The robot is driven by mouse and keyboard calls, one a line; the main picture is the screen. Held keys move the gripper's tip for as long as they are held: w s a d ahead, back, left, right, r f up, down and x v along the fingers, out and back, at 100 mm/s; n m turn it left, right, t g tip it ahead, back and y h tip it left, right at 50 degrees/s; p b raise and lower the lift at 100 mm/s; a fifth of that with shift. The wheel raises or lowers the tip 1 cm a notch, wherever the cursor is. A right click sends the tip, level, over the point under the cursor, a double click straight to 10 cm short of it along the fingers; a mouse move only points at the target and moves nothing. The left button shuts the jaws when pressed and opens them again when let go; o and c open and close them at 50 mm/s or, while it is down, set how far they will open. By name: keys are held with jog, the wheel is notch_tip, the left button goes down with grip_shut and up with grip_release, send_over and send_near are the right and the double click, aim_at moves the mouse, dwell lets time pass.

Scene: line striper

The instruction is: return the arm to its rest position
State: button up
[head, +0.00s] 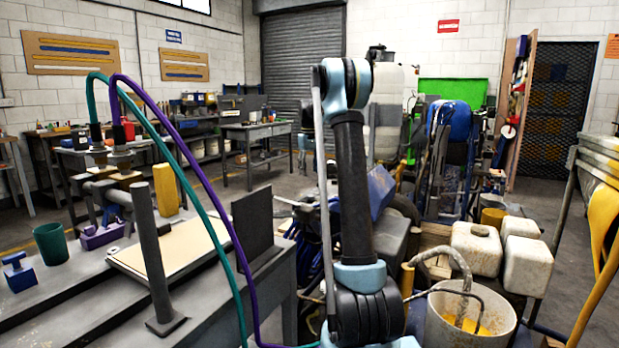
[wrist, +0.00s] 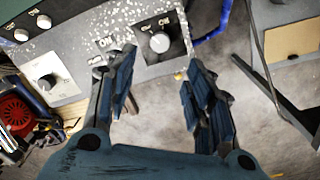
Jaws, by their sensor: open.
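My arm (head: 352,190) stands upright in the middle of the head view, bent at a joint near the top. Its far end and my gripper are hidden from the head view. In the wrist view my gripper (wrist: 161,92) is open, its two dark blue fingers spread apart with nothing between them. A knob (wrist: 160,42) shows just beyond and between the fingers. I cannot tell whether the fingers touch the panel.
A grey workbench (head: 60,310) at left holds a green cup (head: 52,243), a yellow block (head: 166,188) and an upright post (head: 152,255). Close right are a bucket (head: 440,325) with yellow contents and white jugs (head: 476,247). Bare floor shows behind the bench.

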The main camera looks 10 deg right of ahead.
jog(key=shift+s, duration=0.1)
jog(key=s+r+m+t, duration=0.1)
jog(key=s+m, duration=0.1)
jog(key=s, duration=2.9)
jog(key=s+f+m, duration=0.1)
jog(key=s+f, duration=0.8)
jog(key=s, duration=0.3)
jog(key=s+f+m+t, duration=0.1)
jog(key=s+f, duration=0.8)
jog(key=s, duration=0.4)
jog(key=shift+s+d, duration=0.2)
jog(key=shift+d, duration=0.15)
jog(key=shift+f, duration=0.1)
